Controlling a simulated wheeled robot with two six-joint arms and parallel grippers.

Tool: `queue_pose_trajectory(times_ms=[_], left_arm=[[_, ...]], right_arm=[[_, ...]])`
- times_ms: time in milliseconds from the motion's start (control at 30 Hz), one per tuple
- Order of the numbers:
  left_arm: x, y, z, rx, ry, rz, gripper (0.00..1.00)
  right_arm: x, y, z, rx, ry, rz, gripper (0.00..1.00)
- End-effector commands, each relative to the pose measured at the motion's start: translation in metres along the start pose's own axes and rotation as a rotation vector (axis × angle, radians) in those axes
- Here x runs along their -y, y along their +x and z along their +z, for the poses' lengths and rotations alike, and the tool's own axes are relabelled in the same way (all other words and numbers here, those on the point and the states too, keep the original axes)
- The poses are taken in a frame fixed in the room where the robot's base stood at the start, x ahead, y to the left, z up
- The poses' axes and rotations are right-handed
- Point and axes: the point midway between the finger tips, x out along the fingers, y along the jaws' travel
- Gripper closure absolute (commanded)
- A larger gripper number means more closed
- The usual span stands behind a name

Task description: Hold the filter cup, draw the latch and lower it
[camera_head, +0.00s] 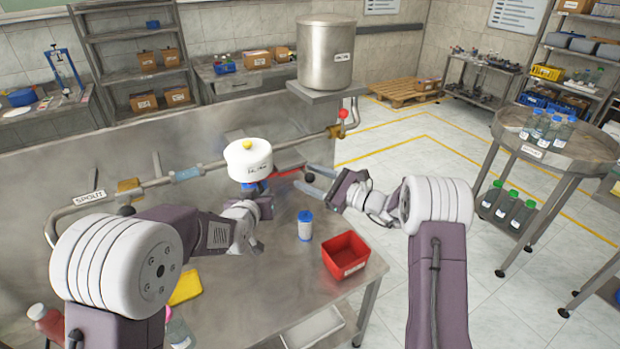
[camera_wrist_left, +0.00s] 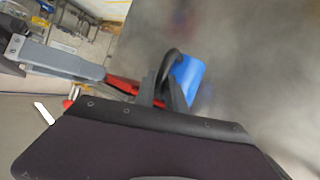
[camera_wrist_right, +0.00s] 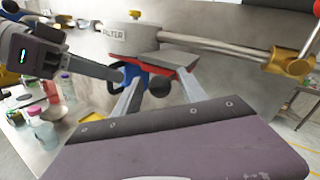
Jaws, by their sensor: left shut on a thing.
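The white filter housing (camera_head: 248,160) with a yellow knob hangs on the pipe above the bench; it also shows in the right wrist view (camera_wrist_right: 133,38). The blue filter cup (camera_head: 262,185) sits directly under it and is partly hidden; its side shows in the left wrist view (camera_wrist_left: 188,78). My left gripper (camera_wrist_left: 167,92) is shut on the cup's black handle (camera_wrist_left: 170,62). The red latch (camera_head: 285,174) sticks out beside the cup, under the housing. My right gripper (camera_wrist_right: 156,80) is open, with its fingers apart near the latch (camera_wrist_right: 172,71); contact cannot be told.
A blue-and-white cartridge (camera_head: 305,226) stands on the steel bench. A red bin (camera_head: 345,258) is at the bench's right edge, with a yellow cloth or sponge (camera_head: 186,288) at the left. A steel tank (camera_head: 326,50) stands behind. A red-knobbed valve (camera_head: 342,115) is on the pipe.

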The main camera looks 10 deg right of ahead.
Motion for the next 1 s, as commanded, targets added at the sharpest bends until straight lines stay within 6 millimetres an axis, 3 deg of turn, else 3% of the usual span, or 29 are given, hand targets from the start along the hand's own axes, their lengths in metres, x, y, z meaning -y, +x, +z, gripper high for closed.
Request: queue_pose_trajectory(times_ms=[33,167,1000], left_arm=[[-0.0008,-0.0002,-0.0032,-0.008,0.002,0.002,1.0],[-0.0008,-0.0002,-0.0032,-0.008,0.002,0.002,1.0],[-0.0011,0.0001,-0.0028,-0.007,0.003,0.003,1.0]], right_arm=[[0.0,-0.0001,0.0002,0.0,0.0,0.0,0.65],[-0.0004,-0.0001,0.0002,0.0,0.0,0.001,1.0],[-0.0038,0.0002,-0.0009,0.0,0.003,0.01,1.0]])
